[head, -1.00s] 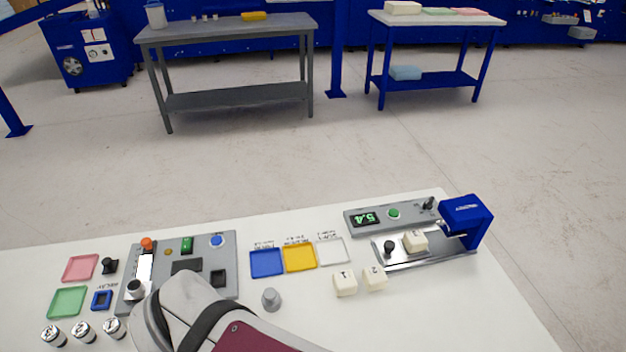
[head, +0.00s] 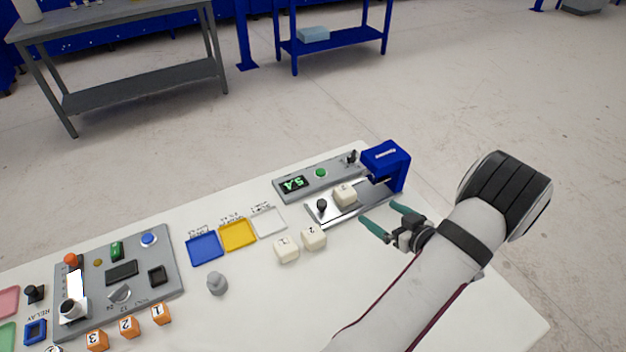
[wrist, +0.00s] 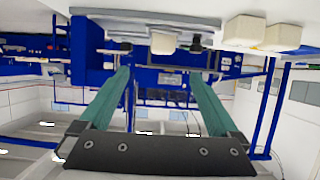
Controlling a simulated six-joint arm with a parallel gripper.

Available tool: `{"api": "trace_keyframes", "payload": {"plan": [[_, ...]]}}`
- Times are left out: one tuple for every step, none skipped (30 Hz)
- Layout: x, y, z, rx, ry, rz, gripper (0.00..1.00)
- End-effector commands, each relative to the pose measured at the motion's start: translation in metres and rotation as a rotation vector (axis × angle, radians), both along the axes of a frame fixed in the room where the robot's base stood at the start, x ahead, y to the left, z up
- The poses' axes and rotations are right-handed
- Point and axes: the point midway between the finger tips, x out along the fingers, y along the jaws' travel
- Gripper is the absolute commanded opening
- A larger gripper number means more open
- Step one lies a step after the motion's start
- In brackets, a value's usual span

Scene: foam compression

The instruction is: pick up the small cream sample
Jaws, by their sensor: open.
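Three cream samples show in the head view. One cream block (head: 344,195) sits on the metal plate of the blue-headed press (head: 386,166). Two more, marked 1 (head: 286,249) and 2 (head: 313,238), stand on the white table left of my gripper. My gripper (head: 378,213) has two teal fingers spread apart with nothing between them. It is just in front of the press, apart from every sample. In the wrist view, the picture is upside down; the block on the press (wrist: 163,43) shows beyond the fingertips.
A grey display box (head: 318,177) stands behind the press plate. Blue (head: 205,248), yellow (head: 238,234) and white (head: 268,221) trays, a grey knob (head: 217,283) and a control panel (head: 120,275) lie to the left. The table's right front corner is largely under my arm.

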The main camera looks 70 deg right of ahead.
Motion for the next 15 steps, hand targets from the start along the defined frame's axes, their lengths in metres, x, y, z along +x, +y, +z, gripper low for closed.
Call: {"api": "trace_keyframes", "payload": {"plan": [[0.0,0.001,-0.003,-0.002,-0.01,0.003,0.97],[0.003,-0.002,-0.005,-0.004,-0.014,0.007,0.97],[0.009,-0.007,-0.008,-0.005,-0.015,0.01,0.97],[0.016,-0.013,-0.011,-0.004,-0.014,0.011,0.97],[0.022,-0.019,-0.015,-0.004,-0.014,0.012,0.97],[0.031,-0.027,-0.019,-0.005,-0.013,0.013,0.97],[0.036,-0.033,-0.023,-0.004,-0.013,0.012,0.97],[0.042,-0.039,-0.026,-0.007,-0.012,0.011,0.97],[0.049,-0.045,-0.03,-0.007,-0.012,0.011,0.97],[0.053,-0.05,-0.033,-0.006,-0.012,0.009,0.97],[0.057,-0.054,-0.035,-0.006,-0.011,0.01,0.97],[0.06,-0.058,-0.038,-0.006,-0.011,0.007,0.97],[0.063,-0.061,-0.039,-0.006,-0.011,0.007,0.97],[0.065,-0.063,-0.04,-0.007,-0.011,0.006,0.97],[0.068,-0.066,-0.041,-0.008,-0.01,0.007,0.97]]}}
